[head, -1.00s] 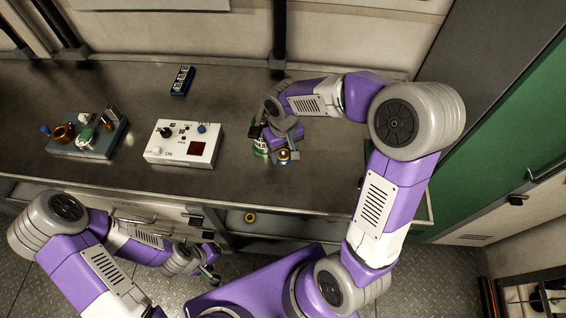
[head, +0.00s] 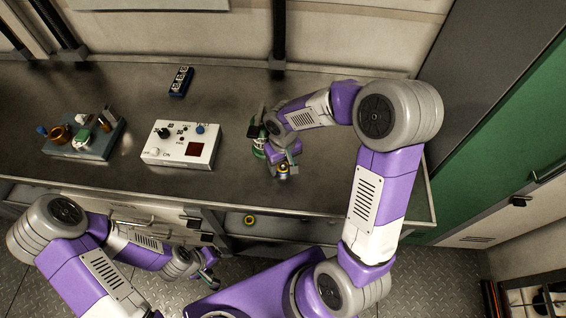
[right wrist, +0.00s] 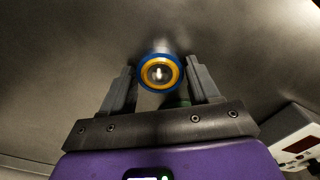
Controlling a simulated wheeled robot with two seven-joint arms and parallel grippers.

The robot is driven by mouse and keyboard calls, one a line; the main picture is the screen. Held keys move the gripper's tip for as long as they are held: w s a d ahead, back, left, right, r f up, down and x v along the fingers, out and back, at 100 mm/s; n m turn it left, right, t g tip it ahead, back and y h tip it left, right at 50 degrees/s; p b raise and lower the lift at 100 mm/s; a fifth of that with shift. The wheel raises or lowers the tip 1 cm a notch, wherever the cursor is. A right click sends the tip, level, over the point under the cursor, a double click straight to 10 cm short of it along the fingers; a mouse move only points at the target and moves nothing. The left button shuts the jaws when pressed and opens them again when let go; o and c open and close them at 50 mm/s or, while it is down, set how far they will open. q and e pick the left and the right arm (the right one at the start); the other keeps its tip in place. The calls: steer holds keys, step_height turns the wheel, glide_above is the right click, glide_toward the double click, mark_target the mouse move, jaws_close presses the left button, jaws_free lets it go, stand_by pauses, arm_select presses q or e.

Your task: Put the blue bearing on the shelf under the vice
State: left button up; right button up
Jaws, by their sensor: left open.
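The blue bearing (right wrist: 160,72), a blue ring with a yellow inner ring and pale centre, sits between the fingertips of my right gripper (right wrist: 161,80) in the right wrist view. In the head view the bearing (head: 283,169) shows small at the front of my right gripper (head: 286,165), above the bench top. A green part (head: 257,140) stands just left of that gripper; I cannot tell whether it is the vice. My left gripper (head: 208,275) is open and empty, low in front of the bench. The shelf (head: 270,228) lies under the bench top.
A white control box (head: 180,144) stands on the bench, with a tray of metal parts (head: 85,138) to its left.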

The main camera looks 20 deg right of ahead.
steer(key=shift+o, duration=1.4)
steer(key=shift+r, duration=0.1)
